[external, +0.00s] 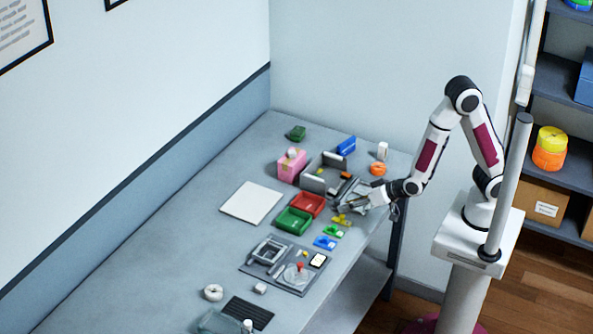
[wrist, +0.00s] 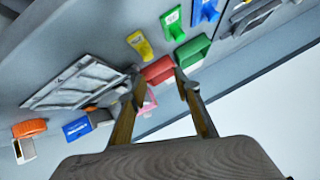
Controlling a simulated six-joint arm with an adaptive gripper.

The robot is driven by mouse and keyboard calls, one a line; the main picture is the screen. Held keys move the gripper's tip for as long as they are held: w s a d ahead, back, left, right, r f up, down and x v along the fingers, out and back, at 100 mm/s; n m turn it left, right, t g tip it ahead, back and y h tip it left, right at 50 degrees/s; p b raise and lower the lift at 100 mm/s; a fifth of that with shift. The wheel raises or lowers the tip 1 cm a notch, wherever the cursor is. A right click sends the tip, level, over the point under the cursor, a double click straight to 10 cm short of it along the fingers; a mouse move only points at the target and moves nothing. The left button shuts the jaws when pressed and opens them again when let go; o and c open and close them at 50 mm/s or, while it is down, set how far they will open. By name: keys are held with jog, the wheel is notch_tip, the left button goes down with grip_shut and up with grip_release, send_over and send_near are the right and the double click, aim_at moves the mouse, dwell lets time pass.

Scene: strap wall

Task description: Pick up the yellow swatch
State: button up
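The yellow swatch (external: 341,220) lies flat on the grey table, near the front edge, beside a green swatch (external: 333,231) and a blue swatch (external: 324,243). In the wrist view the yellow swatch (wrist: 140,45) is above the fingertips, apart from them. My gripper (external: 350,204) is low over the table, just behind and slightly right of the yellow swatch in the external view. In the wrist view my gripper (wrist: 160,92) has its two fingers spread with nothing held between them. Its exact height above the table is hard to tell.
A red bin (external: 318,204) and a green bin (external: 281,221) stand left of the swatches. A grey divided box (external: 311,184), pink box (external: 284,170) and orange ring (external: 378,169) are farther back. A grey fixture board (external: 252,269) lies in front. The table's left side is largely clear.

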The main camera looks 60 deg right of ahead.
aim_at(354, 227)
jog(key=shift+s+a+f+t+h, duration=0.15)
jog(key=shift+f+t, duration=0.15)
jog(key=shift+f, duration=0.35)
jog(key=shift+s+f+t+h, duration=0.15)
jog(key=shift+f+t, duration=0.15)
jog(key=shift+f, duration=0.3)
jog(key=shift+s+f+t+h, duration=0.2)
jog(key=shift+s+f+t, duration=0.1)
jog(key=shift+f, duration=0.2)
jog(key=shift+s+f+t+h, duration=0.2)
jog(key=shift+f+t, duration=0.1)
jog(key=shift+f, duration=0.15)
jog(key=shift+s+f+n+t, duration=0.4)
jog(key=shift+s+n+t, duration=0.3)
jog(key=shift+s+t, duration=0.15)
jog(key=shift+s+a+r+n+t, duration=0.1)
jog(key=shift+s+r+n+t, duration=0.05)
jog(key=shift+s+n+t, duration=0.7)
jog(key=shift+s, duration=0.15)
jog(key=shift+w+f, duration=0.2)
jog(key=shift+w, duration=1.1)
